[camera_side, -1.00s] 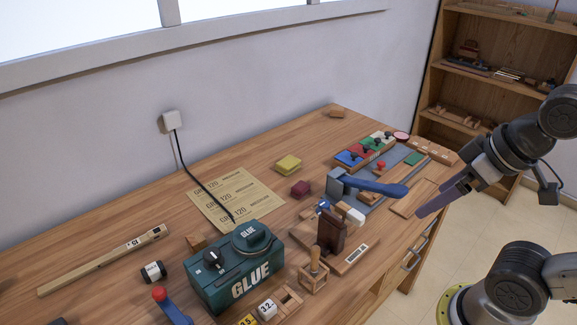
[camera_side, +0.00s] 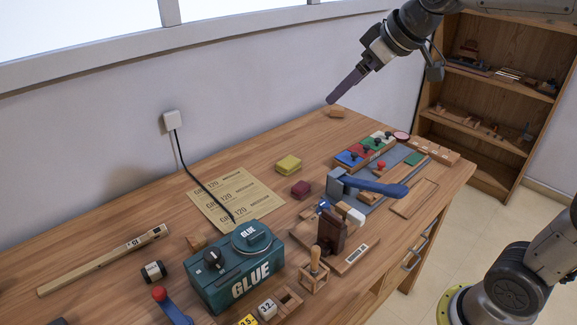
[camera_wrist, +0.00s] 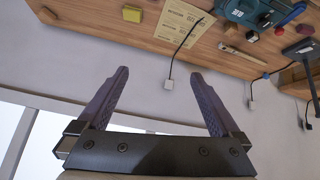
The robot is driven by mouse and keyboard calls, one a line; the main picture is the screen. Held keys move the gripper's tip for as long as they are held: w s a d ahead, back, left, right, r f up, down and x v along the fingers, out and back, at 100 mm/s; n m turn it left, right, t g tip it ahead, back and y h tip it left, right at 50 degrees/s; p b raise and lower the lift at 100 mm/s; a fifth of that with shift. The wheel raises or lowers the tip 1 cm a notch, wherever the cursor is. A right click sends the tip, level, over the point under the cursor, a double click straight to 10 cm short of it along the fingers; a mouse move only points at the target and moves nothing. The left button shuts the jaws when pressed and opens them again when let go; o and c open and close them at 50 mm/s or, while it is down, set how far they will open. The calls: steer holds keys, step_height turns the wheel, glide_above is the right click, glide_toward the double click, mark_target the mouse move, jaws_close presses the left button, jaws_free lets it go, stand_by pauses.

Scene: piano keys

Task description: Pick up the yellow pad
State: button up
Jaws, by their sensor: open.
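The yellow pad (camera_side: 289,164) is a small yellow block lying on the wooden workbench, beside the brown sandpaper sheets. In the wrist view the yellow pad (camera_wrist: 132,14) is near the top edge, beyond my fingers. My gripper (camera_side: 331,100) is raised above the back right of the bench, up and to the right of the pad, and does not touch it. In the wrist view my gripper (camera_wrist: 160,84) has its two dark fingers spread apart with nothing between them.
A dark red block (camera_side: 301,189) lies just right of the pad. Sandpaper sheets (camera_side: 236,200) lie to its left. A blue-handled hammer (camera_side: 372,187), a green glue box (camera_side: 236,272) and coloured keys (camera_side: 365,151) stand nearby. The wall (camera_side: 250,110) runs along the back.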

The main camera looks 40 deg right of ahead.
steer(key=w+d+f, duration=0.3)
steer(key=w+f, duration=0.1)
steer(key=w, duration=0.8)
steer(key=m+g, duration=0.1)
steer(key=g, duration=0.2)
glide_above(293, 163)
steer(key=s, duration=0.2)
steer(key=f, duration=2.8)
steer(key=shift+s+f, duration=0.1)
steer(key=shift+s, duration=0.1)
steer(key=shift+x, duration=2.9)
steer(key=shift+s+f, duration=0.1)
steer(key=shift+s, duration=0.1)
steer(key=c, duration=1)
steer(key=shift+o, duration=0.2)
